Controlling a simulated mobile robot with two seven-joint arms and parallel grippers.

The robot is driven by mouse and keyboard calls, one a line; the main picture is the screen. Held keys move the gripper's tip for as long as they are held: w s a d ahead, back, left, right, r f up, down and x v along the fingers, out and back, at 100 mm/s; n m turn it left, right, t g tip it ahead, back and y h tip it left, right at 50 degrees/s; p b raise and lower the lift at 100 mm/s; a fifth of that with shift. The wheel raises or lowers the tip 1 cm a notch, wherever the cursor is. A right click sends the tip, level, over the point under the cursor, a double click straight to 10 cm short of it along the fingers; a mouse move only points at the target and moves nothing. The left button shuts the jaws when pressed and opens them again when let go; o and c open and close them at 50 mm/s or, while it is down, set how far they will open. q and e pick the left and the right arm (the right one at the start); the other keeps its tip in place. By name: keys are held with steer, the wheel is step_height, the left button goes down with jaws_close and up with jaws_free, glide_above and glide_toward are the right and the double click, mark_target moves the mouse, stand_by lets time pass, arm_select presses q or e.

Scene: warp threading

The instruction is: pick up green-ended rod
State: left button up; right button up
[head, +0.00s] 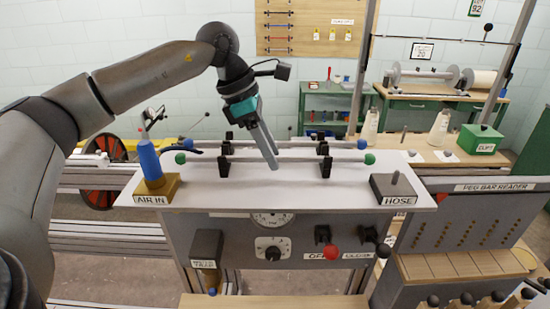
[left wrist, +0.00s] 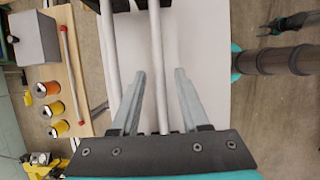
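The green-ended rod (head: 300,159) lies level across black holders at the front of the white tabletop, a green ball at each end. My left gripper (head: 273,166) reaches down at its middle. In the left wrist view, my left gripper (left wrist: 160,72) is open, with a grey rod (left wrist: 157,55) running between its fingers; it appears to be the green-ended one. I cannot tell whether the fingers touch it. Dark arm parts, likely my right arm (left wrist: 285,62), show at the right; its fingers are unclear.
A blue-ended rod (head: 290,144) lies parallel just behind. The AIR IN block with a blue bottle (head: 149,160) stands left, the HOSE block (head: 397,188) right. The white tabletop (head: 310,195) is bare in front of the rods.

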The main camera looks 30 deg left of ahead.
arm_select(q)
jaws_close()
stand_by(1.2)
